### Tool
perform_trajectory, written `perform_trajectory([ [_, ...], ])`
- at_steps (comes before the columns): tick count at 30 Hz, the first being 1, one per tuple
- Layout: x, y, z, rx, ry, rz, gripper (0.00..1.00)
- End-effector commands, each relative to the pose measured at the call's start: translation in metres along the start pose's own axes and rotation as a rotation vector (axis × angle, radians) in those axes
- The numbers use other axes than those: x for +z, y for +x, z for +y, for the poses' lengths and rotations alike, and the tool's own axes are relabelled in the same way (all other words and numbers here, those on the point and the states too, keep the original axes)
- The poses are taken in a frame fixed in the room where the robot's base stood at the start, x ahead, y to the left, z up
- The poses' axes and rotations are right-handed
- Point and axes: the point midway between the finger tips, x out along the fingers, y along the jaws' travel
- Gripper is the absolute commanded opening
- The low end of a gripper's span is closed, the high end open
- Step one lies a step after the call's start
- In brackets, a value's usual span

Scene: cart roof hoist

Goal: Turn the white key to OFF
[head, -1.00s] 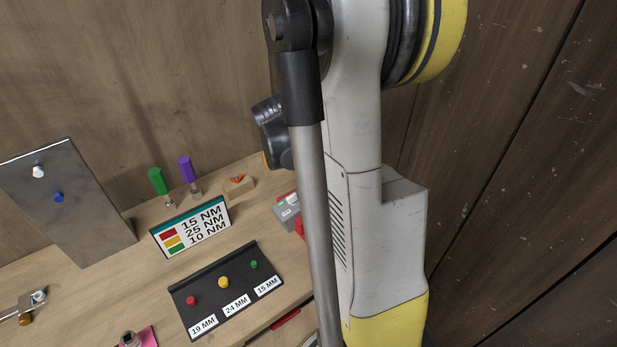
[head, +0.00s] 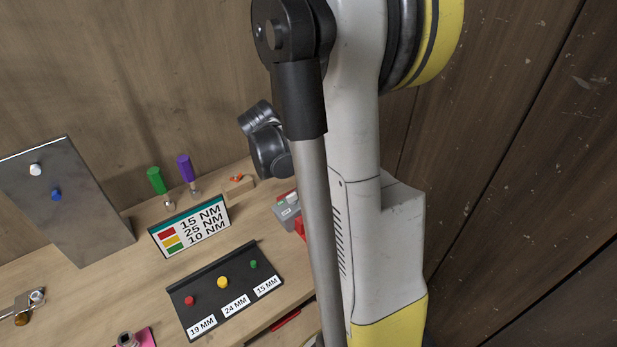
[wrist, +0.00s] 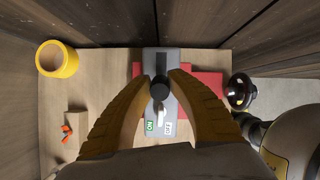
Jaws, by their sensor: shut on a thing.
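The grey switch box (wrist: 164,58) lies below my gripper in the wrist view, with a green ON label (wrist: 150,126) at left and a white OFF label (wrist: 168,129) at right. My gripper (wrist: 160,82) has its two yellow fingers shut on a round black knob (wrist: 160,91) on the box. The white key (wrist: 158,115) shows just below the knob, pointing down toward the labels, nearer ON; its exact angle is hard to tell. In the head view the grey box (head: 285,211) is partly hidden behind my arm, and my fingers are not visible.
A red block (wrist: 206,82) lies under or beside the box. A yellow cup (wrist: 57,60) stands at far left, a wooden block with an orange piece (wrist: 67,130) below it. A dark round object (wrist: 240,91) is at right. Labelled racks (head: 225,287) occupy the bench's left.

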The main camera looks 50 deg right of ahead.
Motion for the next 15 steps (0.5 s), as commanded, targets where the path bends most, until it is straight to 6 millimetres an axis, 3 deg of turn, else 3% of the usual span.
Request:
perform_trajectory([
  [15,-0.035,0.005,0.008,-0.064,-0.014,-0.339,0.00],
])
